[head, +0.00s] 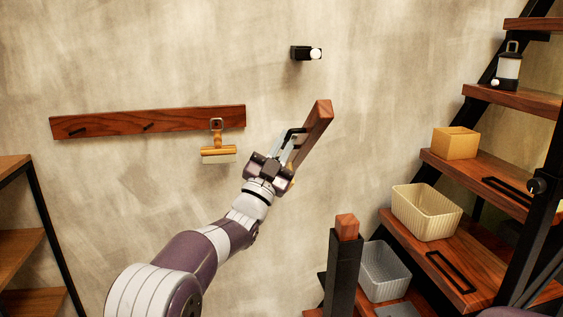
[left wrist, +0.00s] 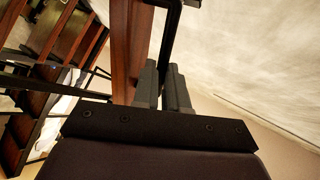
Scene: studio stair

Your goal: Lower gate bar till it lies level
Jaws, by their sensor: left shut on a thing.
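The gate bar (head: 317,124) is a reddish-brown wooden beam, tilted steeply with its free end up and to the right in the head view. A black handle (head: 291,132) stands off its side. My left gripper (head: 279,154) is shut on this handle. In the left wrist view the gripper's dark fingers (left wrist: 163,88) close around the black handle (left wrist: 170,38), beside the wooden bar (left wrist: 128,50). The bar's lower end is hidden behind my gripper. My right gripper is not in view.
A dark post (head: 344,268) with a wooden top stands below the bar to the right. Open stairs (head: 480,208) at the right hold baskets, a box and a lantern. A wooden rail (head: 110,122) with a hanging brush (head: 218,152) is on the wall, left of my gripper.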

